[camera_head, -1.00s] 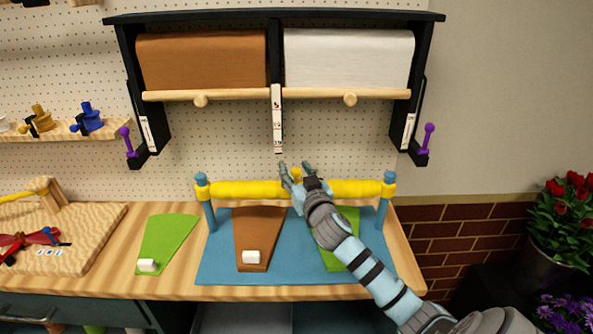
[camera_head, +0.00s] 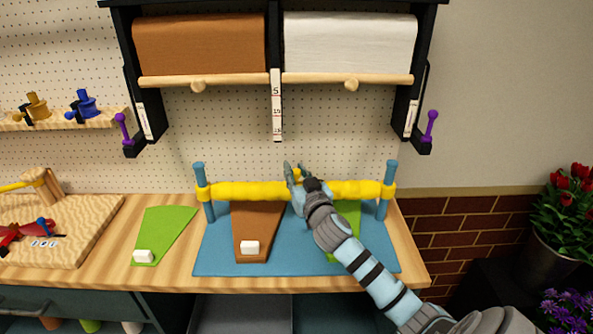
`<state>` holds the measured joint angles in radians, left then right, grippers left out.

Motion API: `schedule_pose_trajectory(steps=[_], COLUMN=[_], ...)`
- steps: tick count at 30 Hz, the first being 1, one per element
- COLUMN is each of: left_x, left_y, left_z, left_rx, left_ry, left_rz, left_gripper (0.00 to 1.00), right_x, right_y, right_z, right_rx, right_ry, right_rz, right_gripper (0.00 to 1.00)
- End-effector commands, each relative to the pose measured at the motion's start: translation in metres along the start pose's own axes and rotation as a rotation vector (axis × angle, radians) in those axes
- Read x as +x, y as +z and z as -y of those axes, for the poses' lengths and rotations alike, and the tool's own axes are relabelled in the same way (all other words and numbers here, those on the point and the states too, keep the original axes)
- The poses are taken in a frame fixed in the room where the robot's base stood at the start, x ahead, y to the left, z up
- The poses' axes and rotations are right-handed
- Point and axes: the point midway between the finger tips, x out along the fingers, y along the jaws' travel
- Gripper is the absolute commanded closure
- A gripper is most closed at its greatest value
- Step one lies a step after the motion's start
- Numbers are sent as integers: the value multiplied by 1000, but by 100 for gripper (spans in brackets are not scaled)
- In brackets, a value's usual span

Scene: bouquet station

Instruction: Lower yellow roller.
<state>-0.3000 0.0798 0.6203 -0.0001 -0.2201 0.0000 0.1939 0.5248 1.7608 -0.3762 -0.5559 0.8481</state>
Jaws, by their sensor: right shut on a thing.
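The yellow roller (camera_head: 248,191) lies level between two blue posts (camera_head: 199,179), (camera_head: 389,177). Its yellow end collars sit around the posts, with the blue post tops standing clear above them. My right gripper (camera_head: 295,172) is shut on the roller at its middle, by a small yellow knob, and hides that part. The roller is above a blue mat (camera_head: 215,258) with a brown piece (camera_head: 262,222) and a green piece partly hidden behind my right arm. My left gripper is out of view.
A green piece (camera_head: 166,228) with a white block lies left of the mat. A wooden board with a mallet is farther left. Above hangs a black rack with brown (camera_head: 200,46) and white (camera_head: 348,45) paper rolls. Red flowers (camera_head: 566,203) stand at the right.

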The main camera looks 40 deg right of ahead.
Motion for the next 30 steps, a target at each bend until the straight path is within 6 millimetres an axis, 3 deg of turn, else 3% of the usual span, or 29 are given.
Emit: schedule_pose_trajectory(steps=[1, 3, 7, 16, 17, 21, 30], left_x=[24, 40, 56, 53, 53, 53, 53], left_y=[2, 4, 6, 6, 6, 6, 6], left_z=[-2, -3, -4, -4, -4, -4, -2], left_rx=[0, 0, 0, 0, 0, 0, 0], left_ry=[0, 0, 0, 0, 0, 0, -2], left_rz=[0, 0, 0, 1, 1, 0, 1], left_gripper=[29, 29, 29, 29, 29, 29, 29], right_x=[0, 0, 0, 0, 0, 0, -2], right_y=[27, 45, 64, 61, 61, 61, 60], right_z=[0, 0, 0, 0, 0, 0, 0], right_rx=[1, 2, 1, 0, 0, 0, 0], right_ry=[1, 1, 1, 1, 1, 1, 0], right_rz=[2, 2, 2, 3, 3, 2, 1], right_gripper=[100, 100, 100, 100, 77, 57, 57])
